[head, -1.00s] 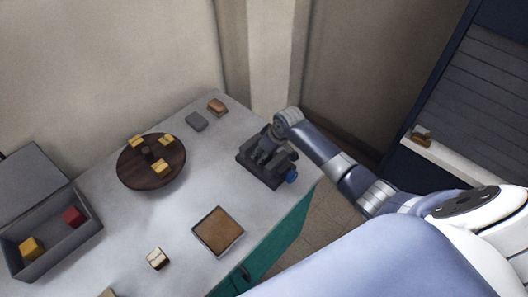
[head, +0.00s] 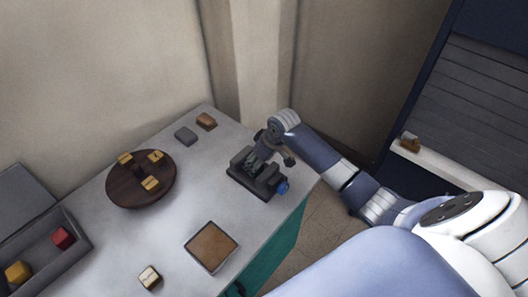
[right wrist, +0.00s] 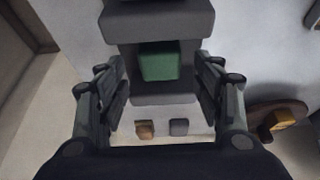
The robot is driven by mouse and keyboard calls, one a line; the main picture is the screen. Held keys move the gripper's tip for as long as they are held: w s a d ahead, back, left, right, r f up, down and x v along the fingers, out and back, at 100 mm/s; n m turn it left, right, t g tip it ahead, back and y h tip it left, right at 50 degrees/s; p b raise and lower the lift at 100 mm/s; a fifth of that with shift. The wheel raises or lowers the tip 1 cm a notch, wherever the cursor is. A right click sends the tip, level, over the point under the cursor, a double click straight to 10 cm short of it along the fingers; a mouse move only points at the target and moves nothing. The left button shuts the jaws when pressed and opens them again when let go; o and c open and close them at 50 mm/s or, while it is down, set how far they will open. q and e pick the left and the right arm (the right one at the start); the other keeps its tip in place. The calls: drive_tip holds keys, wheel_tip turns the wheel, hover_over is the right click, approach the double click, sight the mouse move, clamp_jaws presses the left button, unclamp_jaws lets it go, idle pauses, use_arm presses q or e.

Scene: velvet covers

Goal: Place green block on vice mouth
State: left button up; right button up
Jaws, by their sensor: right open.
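The dark grey vice (head: 256,184) with a blue knob stands near the right edge of the table. In the right wrist view the green block (right wrist: 159,65) sits in the gap between the two grey vice jaws (right wrist: 160,20). I cannot tell whether it touches both jaws. My right gripper (head: 275,151) is just above the vice, its fingers spread apart. In the right wrist view its open fingers (right wrist: 160,75) are on either side of the block, with visible space to it. The block cannot be made out in the head view. My left gripper is not in view.
A round dark wooden board (head: 125,190) with several yellowish pieces lies left of the vice. A brown-topped square tray (head: 212,247), a small block (head: 150,277), a grey block (head: 185,136) and a brown block (head: 206,121) are nearby. A grey open box (head: 78,248) is far left.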

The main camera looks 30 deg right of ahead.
drive_tip(key=v, duration=0.7)
drive_tip(key=shift+s+d+r+b, duration=0.1)
drive_tip(key=shift+r+b, duration=0.25)
drive_tip(key=shift+r, duration=0.05)
